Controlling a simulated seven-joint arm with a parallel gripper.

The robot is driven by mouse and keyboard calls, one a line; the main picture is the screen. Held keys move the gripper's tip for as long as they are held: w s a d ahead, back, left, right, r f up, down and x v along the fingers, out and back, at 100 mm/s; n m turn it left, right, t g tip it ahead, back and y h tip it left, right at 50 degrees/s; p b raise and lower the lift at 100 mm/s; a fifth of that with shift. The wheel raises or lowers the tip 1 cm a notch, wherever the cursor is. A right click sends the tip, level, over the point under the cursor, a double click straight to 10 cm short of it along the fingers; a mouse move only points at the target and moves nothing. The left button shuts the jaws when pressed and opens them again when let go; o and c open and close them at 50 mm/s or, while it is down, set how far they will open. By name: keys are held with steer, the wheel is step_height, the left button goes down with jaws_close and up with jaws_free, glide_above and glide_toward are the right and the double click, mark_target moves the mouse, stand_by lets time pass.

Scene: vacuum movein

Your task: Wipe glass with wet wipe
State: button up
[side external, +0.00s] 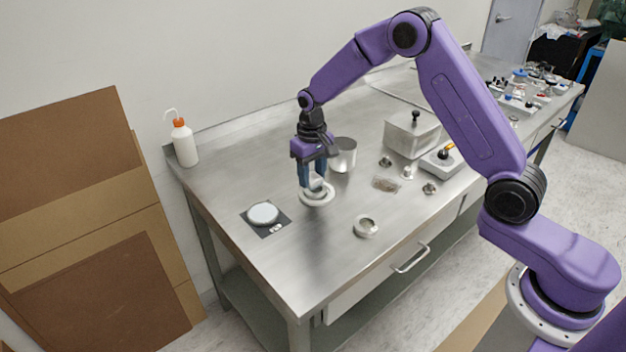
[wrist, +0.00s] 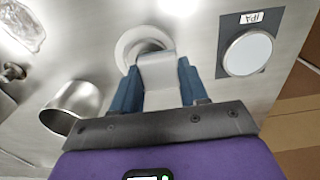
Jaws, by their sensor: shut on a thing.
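My gripper (side external: 313,182) points down over the table, left of its middle. Its two blue fingers are shut on a pale, flat, sheet-like piece, which looks like the wipe (wrist: 158,72). Under the fingertips is a white ring-shaped piece (side external: 316,202) with a grey centre, and it also shows in the wrist view (wrist: 122,50). The wipe's far end overlaps the ring; I cannot tell if they touch. A round pale disc (side external: 263,213) lies on a dark square pad labelled IPA (wrist: 226,38), apart from my gripper. I cannot tell for certain which piece is the glass.
A metal cup (side external: 343,157) stands just behind my gripper. A metal ring (side external: 366,227) lies near the front edge. A steel box (side external: 411,137), small metal parts and a clear bag (side external: 385,184) lie to the right. A white bottle (side external: 184,145) stands at the back left corner.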

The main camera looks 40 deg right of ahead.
steer(key=shift+r, duration=2.4)
